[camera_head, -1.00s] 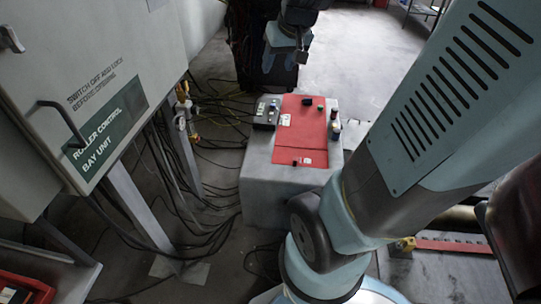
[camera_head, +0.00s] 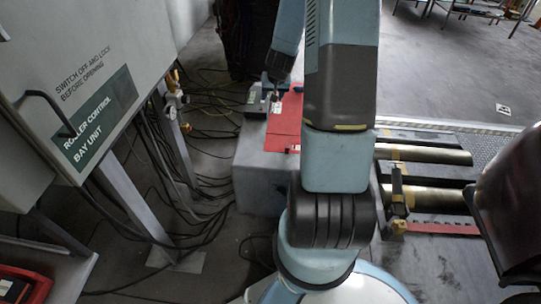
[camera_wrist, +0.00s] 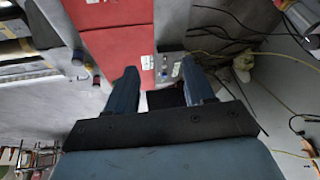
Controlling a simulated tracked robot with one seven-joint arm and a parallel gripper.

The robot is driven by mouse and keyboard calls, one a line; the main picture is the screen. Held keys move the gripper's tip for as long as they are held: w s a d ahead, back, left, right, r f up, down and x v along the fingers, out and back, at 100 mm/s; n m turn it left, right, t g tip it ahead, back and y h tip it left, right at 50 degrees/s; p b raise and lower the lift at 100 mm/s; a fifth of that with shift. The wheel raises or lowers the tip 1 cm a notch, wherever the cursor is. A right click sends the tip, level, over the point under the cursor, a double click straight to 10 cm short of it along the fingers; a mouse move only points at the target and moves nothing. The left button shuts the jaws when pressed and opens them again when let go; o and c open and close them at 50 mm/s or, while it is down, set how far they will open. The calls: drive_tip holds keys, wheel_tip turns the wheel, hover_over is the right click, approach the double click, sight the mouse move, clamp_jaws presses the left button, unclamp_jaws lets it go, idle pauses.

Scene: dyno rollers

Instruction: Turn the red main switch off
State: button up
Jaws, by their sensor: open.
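I cannot make out a red main switch for certain in either view. A grey roller control cabinet (camera_head: 110,60) with a green label stands at the left in the head view. A small grey control box (camera_head: 256,98) sits beside a red panel (camera_head: 284,120) on a grey block. The wrist view shows the red panel (camera_wrist: 120,50) and the control box (camera_wrist: 170,66), with small buttons on it. My gripper (camera_wrist: 158,76) is open and empty, its fingers apart above the box and panel edge. In the head view, my arm hides part of the panel.
Metal rollers (camera_head: 425,153) lie to the right. A red toolbox (camera_head: 20,285) is at the lower left. Open floor lies behind, at the upper right.

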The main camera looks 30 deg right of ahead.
drive_tip(key=d+f+m, duration=0.1)
drive_tip(key=d+f, duration=0.3)
drive_tip(key=f, duration=0.9)
drive_tip(key=m+g+h, duration=0.1)
drive_tip(key=h, duration=0.1)
approach(287, 145)
drive_tip(key=x, duration=0.6)
drive_tip(key=shift+s+f, duration=0.1)
drive_tip(key=shift+f, duration=0.35)
drive_tip(key=shift+x, duration=2.75)
drive_tip(key=shift+r, duration=0.1)
drive_tip(key=shift+c, duration=0.2)
clamp_jaws()
